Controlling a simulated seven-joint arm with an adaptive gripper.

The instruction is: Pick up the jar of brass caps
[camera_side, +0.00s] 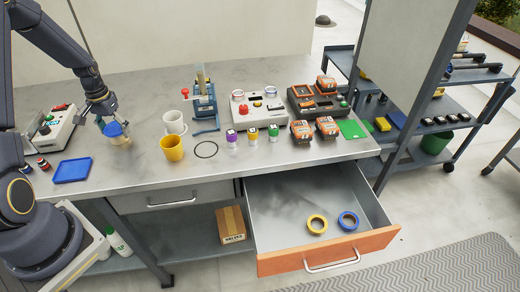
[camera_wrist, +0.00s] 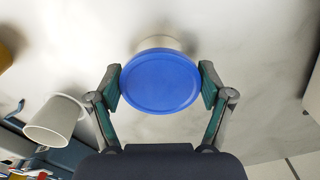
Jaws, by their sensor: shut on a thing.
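A jar with a round blue lid (camera_side: 113,130) stands at the left part of the metal bench, its pale lower body showing under the lid. In the wrist view the blue lid (camera_wrist: 160,82) fills the space between my fingers and hides most of the jar, including its contents. My gripper (camera_side: 108,121) comes down over it from above, and its two green-padded fingers (camera_wrist: 160,88) are shut on the jar from both sides. I cannot tell whether the jar's base touches the bench.
A blue tray (camera_side: 73,170) lies front left of the jar. A white cup (camera_side: 174,123) and a yellow cup (camera_side: 172,148) stand to its right. A control box (camera_side: 58,128) is at the left. An open drawer (camera_side: 380,240) sticks out at front right.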

